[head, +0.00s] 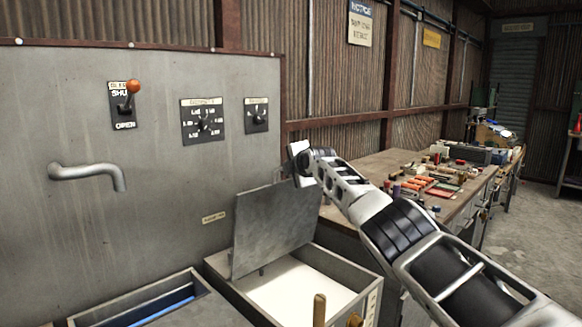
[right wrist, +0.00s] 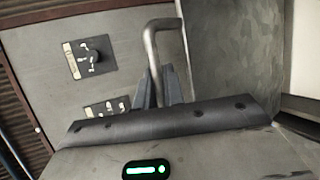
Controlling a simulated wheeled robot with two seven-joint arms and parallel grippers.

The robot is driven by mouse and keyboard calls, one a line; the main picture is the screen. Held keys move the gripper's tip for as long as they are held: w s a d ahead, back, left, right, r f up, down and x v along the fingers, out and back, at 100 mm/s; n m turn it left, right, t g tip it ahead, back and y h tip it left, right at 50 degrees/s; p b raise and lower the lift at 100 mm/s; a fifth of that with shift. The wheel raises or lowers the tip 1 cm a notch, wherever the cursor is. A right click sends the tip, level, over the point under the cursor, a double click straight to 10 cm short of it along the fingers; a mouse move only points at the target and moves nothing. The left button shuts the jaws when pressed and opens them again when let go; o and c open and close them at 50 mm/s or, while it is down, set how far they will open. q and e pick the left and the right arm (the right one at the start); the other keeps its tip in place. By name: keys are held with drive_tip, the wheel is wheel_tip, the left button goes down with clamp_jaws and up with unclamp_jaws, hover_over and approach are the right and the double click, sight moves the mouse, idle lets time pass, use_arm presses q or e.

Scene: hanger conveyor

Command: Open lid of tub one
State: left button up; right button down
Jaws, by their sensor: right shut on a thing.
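The grey metal lid (head: 275,230) of the right-hand tub (head: 372,292) stands raised and tilted up at the back of the tub. The tub is open and pale white inside. My right gripper (head: 298,163) is at the lid's upper right corner. In the right wrist view, my right gripper (right wrist: 160,88) is shut on a bent metal handle (right wrist: 163,32), and the lid's grey plate (right wrist: 232,50) shows beside it. The fingertips are hidden in the head view. My left gripper is in neither view.
A second tub (head: 85,318) with blue inside stands at the lower left. Behind are a grey panel (head: 60,120) with an orange-knobbed lever (head: 132,88), dials and a spout (head: 90,171). A cluttered workbench (head: 365,170) stands at right. A wooden handle (head: 319,310) rises at the tub's front.

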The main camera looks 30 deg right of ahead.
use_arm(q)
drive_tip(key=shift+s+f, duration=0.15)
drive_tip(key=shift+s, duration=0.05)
use_arm(e)
drive_tip(key=c, duration=1.5)
unclamp_jaws()
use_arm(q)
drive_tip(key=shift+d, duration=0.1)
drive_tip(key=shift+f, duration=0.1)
use_arm(e)
drive_tip(key=shift+s, duration=0.1)
use_arm(q)
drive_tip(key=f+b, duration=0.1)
drive_tip(key=b, duration=0.3)
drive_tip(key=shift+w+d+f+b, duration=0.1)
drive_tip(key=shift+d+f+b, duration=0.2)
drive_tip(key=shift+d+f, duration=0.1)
use_arm(e)
drive_tip(key=v, duration=1.5)
drive_tip(key=shift+s+r, duration=0.15)
drive_tip(key=shift+s, duration=0.25)
